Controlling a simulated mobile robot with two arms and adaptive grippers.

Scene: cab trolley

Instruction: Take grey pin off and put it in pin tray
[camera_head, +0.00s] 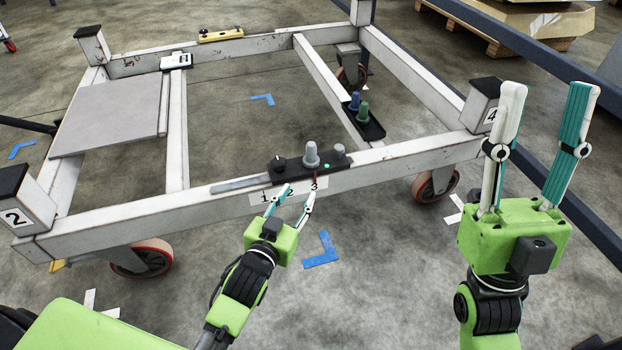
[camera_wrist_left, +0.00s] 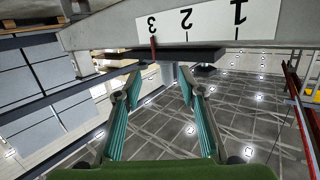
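The grey pin (camera_head: 311,155) stands upright on a black holder (camera_head: 290,168) on the trolley's front beam, above the number 3 label. My left gripper (camera_head: 297,191) is open and empty, just in front of and below the holder. In the left wrist view its fingers (camera_wrist_left: 160,75) are spread below the holder's dark edge (camera_wrist_left: 165,57). My right gripper (camera_head: 546,88) is open, raised at the right, away from the pins.
The trolley's white front beam (camera_head: 130,217) carries a label with numbers 1 to 3. A corner post (camera_head: 480,105) marked 4 stands near my right gripper. A grey panel (camera_head: 110,115) lies on the left. A yellow level (camera_head: 221,35) rests on the back beam.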

